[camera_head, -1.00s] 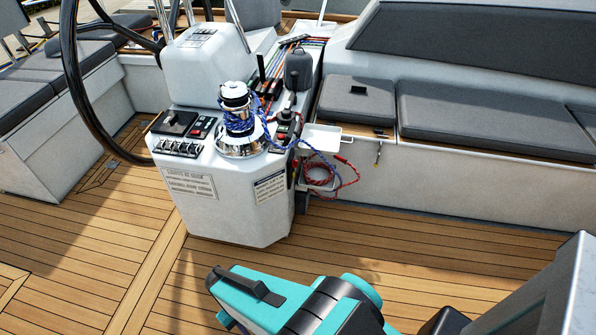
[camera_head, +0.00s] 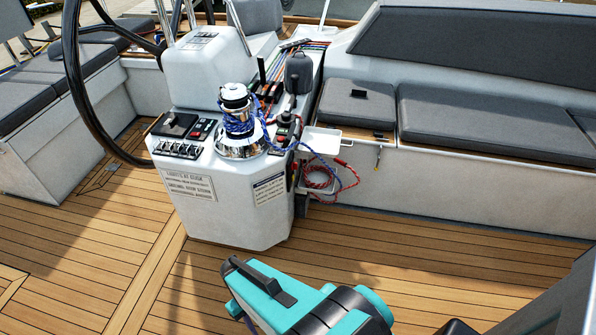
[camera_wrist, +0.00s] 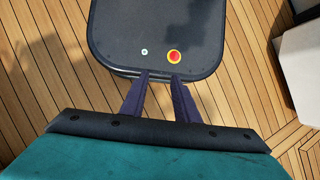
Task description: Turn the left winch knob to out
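The white console (camera_head: 228,205) with the winch (camera_head: 238,125) on top stands left of centre in the head view. Blue rope is wrapped around the winch drum. A small panel with red and green controls (camera_head: 202,129) lies left of the winch, and a similar control panel (camera_head: 284,132) lies to its right. I cannot make out which control is the left winch knob or how it is set. My gripper (camera_wrist: 161,77) shows in the wrist view with a gap between its two dark fingers. It is open and empty, over the deck side, with no console control near it.
The steering wheel (camera_head: 82,85) rises at the console's left. Red and blue rope (camera_head: 322,178) hangs by a white tray (camera_head: 320,139). Cushioned benches (camera_head: 490,120) line the right. The teak deck (camera_head: 90,255) before the console is clear.

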